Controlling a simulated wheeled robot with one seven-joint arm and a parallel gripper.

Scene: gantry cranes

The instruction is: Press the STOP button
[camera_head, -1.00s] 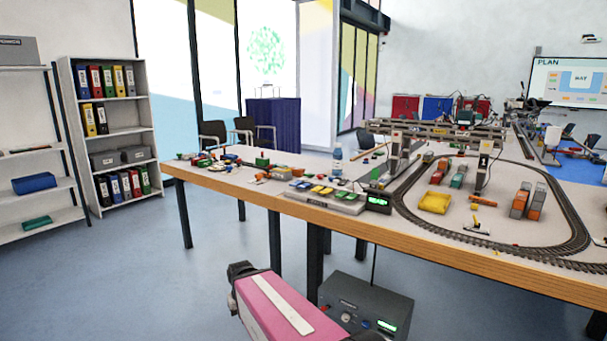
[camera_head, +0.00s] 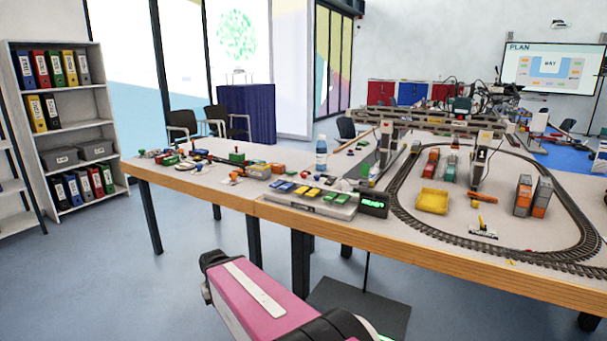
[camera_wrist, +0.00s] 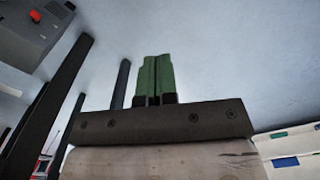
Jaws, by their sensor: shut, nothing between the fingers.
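A button panel (camera_head: 310,200) with yellow, blue and green buttons lies along the table's front edge. A small black display (camera_head: 373,204) with green lettering stands at its right end. I cannot read which button is STOP. A red button (camera_wrist: 36,17) shows on a grey box in the wrist view. I cannot tell whether it is the STOP button. My gripper (camera_wrist: 155,78) has green fingers pressed together, with nothing between them, and points at open floor. It is apart from the red button. It is out of the head view, where my pink arm is low in front.
The table (camera_head: 210,193) carries a crane model, a rail loop (camera_head: 590,232), a yellow tray (camera_head: 432,201) and a bottle (camera_head: 321,154). A dark box (camera_head: 365,303) is partly hidden behind my arm. A binder shelf (camera_head: 70,130) stands left. Floor between is clear.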

